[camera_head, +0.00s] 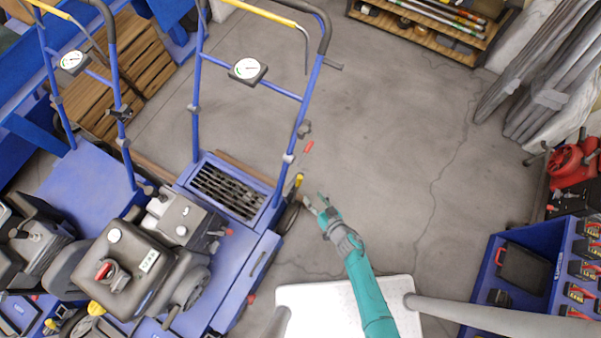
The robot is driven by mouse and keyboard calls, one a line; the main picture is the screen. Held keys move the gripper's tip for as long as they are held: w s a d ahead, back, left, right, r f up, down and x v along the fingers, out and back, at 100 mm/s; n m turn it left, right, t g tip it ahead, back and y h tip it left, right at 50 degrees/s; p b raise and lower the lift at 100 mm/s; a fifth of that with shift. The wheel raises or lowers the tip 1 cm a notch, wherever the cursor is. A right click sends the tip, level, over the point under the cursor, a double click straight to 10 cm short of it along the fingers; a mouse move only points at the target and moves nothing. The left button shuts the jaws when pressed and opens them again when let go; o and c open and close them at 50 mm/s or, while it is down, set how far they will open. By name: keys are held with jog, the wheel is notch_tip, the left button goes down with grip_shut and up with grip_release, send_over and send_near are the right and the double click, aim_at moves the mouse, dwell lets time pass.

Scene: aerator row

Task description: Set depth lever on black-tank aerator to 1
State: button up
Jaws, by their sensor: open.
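The nearer blue aerator (245,262) carries an engine with a dark grey-black tank (128,262). A round white dial (247,69) sits on its handlebar frame; its markings are too small to read. At the right side of its deck, a short yellow-ended part (298,181) sticks up, and a red grip (308,147) shows just beyond it. I cannot tell which of these is the depth lever, or its setting. My gripper (317,204) is open and empty, just right of the deck's edge and close to the yellow-ended part, seemingly apart from it.
A second blue aerator (85,185) stands close on the left with its own dial (73,62). A wooden shelf (425,25) is at the back. A blue tool rack (520,270) and a red can (570,165) are at right. Open floor (400,150) lies between.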

aim_at(299, 180)
jog(key=shift+x, duration=5.8)
grip_shut()
